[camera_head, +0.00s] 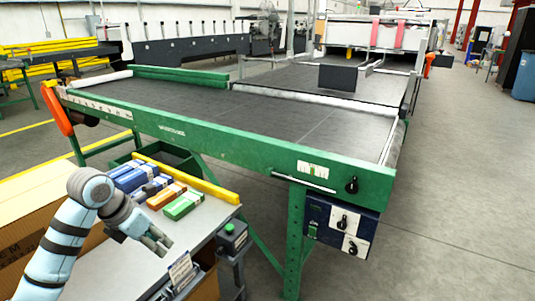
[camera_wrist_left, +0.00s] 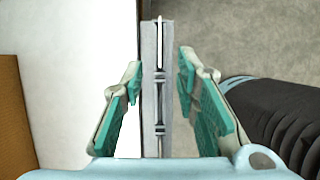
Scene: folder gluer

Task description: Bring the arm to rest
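My left arm comes in from the lower left in the head view, with its gripper (camera_head: 160,245) over the small grey-white table (camera_head: 105,270). The gripper points toward the right side of the table, near a small card on a stand (camera_head: 181,270). In the left wrist view the two teal-padded fingers of the gripper (camera_wrist_left: 160,62) are apart. A grey metal rail (camera_wrist_left: 157,90) shows beyond the gap, and nothing is held. How high the gripper is above the table is hard to tell. My right gripper is not in view.
Blue, orange and green boxes (camera_head: 184,205) lie at the table's back, by a yellow bar (camera_head: 190,179). A large cardboard box (camera_head: 35,225) stands at left. The green-framed conveyor (camera_head: 230,139) is behind. A green-button post (camera_head: 232,240) stands at right. Floor at right is clear.

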